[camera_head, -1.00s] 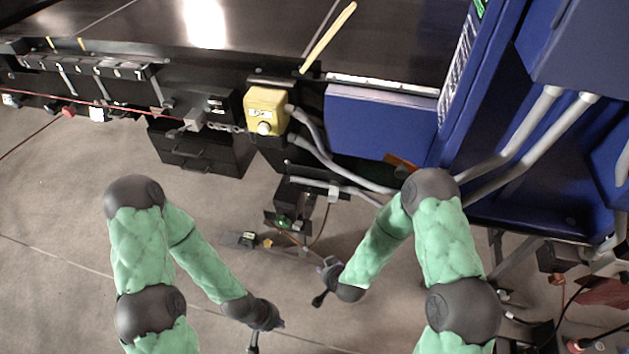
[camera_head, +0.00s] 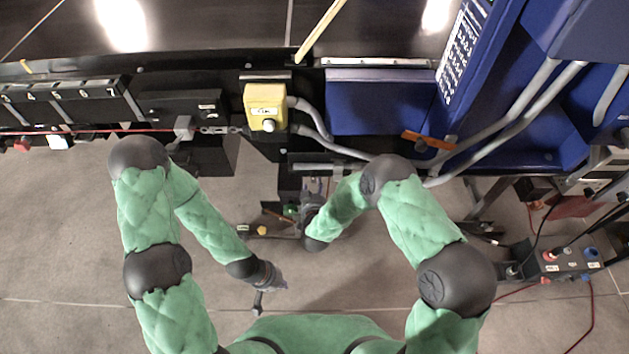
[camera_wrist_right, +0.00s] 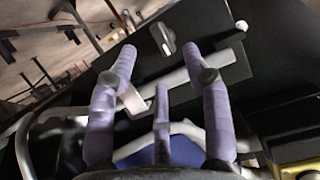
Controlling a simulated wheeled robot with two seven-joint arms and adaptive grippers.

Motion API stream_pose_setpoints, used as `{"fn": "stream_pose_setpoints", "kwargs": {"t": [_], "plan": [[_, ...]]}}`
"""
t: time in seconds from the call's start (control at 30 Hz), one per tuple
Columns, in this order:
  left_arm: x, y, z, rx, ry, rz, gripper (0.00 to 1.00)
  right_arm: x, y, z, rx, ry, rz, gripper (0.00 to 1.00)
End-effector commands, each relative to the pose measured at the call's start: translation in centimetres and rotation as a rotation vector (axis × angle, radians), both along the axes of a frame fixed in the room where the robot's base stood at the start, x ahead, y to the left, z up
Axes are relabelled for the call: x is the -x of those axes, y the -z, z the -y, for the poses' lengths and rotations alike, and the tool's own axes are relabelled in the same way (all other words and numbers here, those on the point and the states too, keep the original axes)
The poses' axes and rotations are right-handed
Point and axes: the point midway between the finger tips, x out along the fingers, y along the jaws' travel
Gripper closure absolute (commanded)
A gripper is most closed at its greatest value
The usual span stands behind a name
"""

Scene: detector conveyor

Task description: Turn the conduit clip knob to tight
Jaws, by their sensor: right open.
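In the right wrist view a small pale knob (camera_wrist_right: 163,38) with a grey bar-like handle stands on a dark panel (camera_wrist_right: 205,30). A grey conduit (camera_wrist_right: 185,77) crosses the panel near it, with a pale bracket around it. My right gripper (camera_wrist_right: 160,50) is open and empty, with the knob seen between and beyond its fingertips; contact is not visible. In the head view my right gripper (camera_head: 312,203) is below the conduit (camera_head: 322,167), and the knob cannot be made out. My left gripper (camera_head: 268,283) hangs low over the floor, apart from the panel; its fingers are unclear.
A yellow box (camera_head: 265,103) with a white button sits on the conveyor's edge above my right gripper. Grey pipes (camera_head: 500,120) and a blue housing (camera_head: 375,105) are to the right. A control box (camera_head: 560,262) stands lower right. Floor around my left gripper is clear.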

Motion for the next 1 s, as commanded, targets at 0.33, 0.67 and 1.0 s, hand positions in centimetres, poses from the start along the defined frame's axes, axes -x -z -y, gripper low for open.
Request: {"fn": "stream_pose_setpoints", "kwargs": {"t": [0.33,0.67,1.0], "plan": [[0.0,1.0,0.0,0.000,0.000,0.001,1.00,-4.4,2.0,0.0,0.000,0.000,-0.001,0.51],[0.0,1.1,0.0,0.000,0.000,0.001,1.00,-5.1,2.1,0.0,0.001,-0.001,0.000,0.51],[0.0,1.1,0.0,0.000,0.000,0.001,1.00,-5.1,2.1,0.0,0.000,-0.001,-0.001,1.00]]}}
